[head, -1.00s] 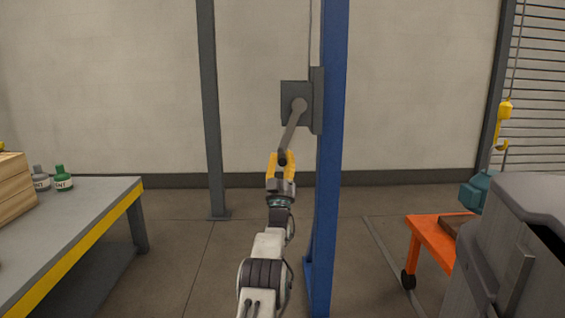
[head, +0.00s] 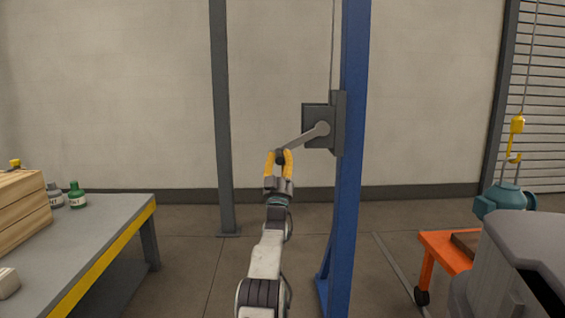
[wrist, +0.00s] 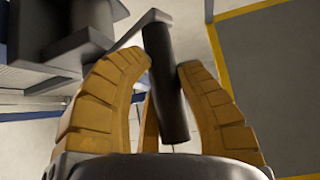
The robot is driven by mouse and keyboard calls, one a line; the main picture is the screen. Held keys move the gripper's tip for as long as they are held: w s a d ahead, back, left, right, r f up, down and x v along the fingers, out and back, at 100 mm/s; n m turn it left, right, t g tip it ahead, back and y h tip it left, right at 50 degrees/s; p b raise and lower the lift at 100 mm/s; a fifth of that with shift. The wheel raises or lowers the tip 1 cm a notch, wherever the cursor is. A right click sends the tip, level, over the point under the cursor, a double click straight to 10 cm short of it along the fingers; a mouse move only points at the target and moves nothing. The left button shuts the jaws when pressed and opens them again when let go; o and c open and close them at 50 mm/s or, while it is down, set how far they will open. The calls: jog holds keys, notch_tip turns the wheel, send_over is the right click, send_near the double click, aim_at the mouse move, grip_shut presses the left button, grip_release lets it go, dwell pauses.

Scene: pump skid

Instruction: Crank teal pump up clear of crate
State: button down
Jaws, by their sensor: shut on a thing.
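My gripper (head: 279,166) is shut on the dark handle of the crank (head: 300,138), which is on a grey winch box (head: 317,116) fixed to a blue post (head: 352,190). The crank arm points left and slightly down. In the wrist view the black handle (wrist: 164,85) stands between my yellow fingers. The teal pump (head: 506,199) hangs at the right below a yellow hook (head: 515,135). Its lower part is hidden behind a grey bin-like body, so I cannot tell its height over any crate.
An orange cart (head: 440,255) with a brown item stands under the pump. A grey bin (head: 520,245) is at the lower right. A grey workbench (head: 110,220) with a yellow edge, bottles and a wooden crate (head: 22,210) is at the left.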

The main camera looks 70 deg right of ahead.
jog(key=shift+w+a+r, duration=0.3)
jog(key=shift+w+r, duration=0.2)
jog(key=shift+r, duration=0.25)
jog(key=c, duration=1.2)
grip_release()
jog(key=o, duration=0.5)
jog(key=shift+w+f, duration=0.1)
jog(key=shift+f, duration=0.05)
jog(key=shift+f, duration=0.25)
